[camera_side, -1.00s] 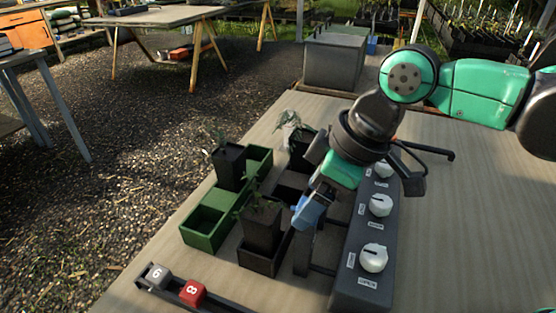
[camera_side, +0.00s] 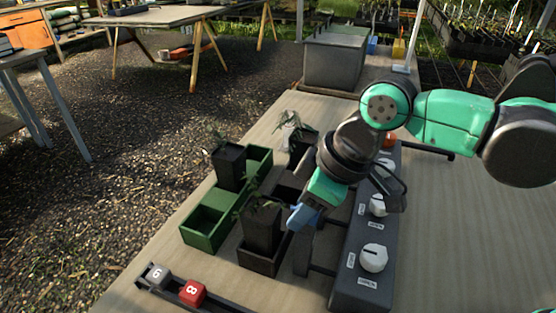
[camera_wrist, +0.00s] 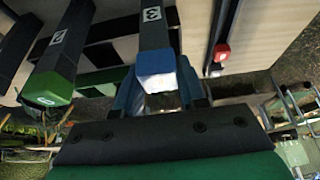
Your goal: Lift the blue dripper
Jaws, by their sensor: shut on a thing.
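The blue dripper (camera_wrist: 155,64) shows in the wrist view as a blue cap with a pale face at the end of a dark, labelled post. My gripper (camera_wrist: 158,98) is shut on it, with a blue finger on either side. In the side view, my gripper (camera_side: 299,221) points down and left at the top of a dark post (camera_side: 303,252) beside the grey control panel. The dripper cannot be told apart from the blue fingers there. The fingers cover part of the cap.
A potted plant (camera_side: 262,232) stands close left of my gripper. Green trays (camera_side: 205,225) and another pot (camera_side: 229,165) lie farther left. The panel has white knobs (camera_side: 373,257). A green-capped post (camera_wrist: 48,88) stands beside the blue one. A red number block (camera_side: 193,292) is in front.

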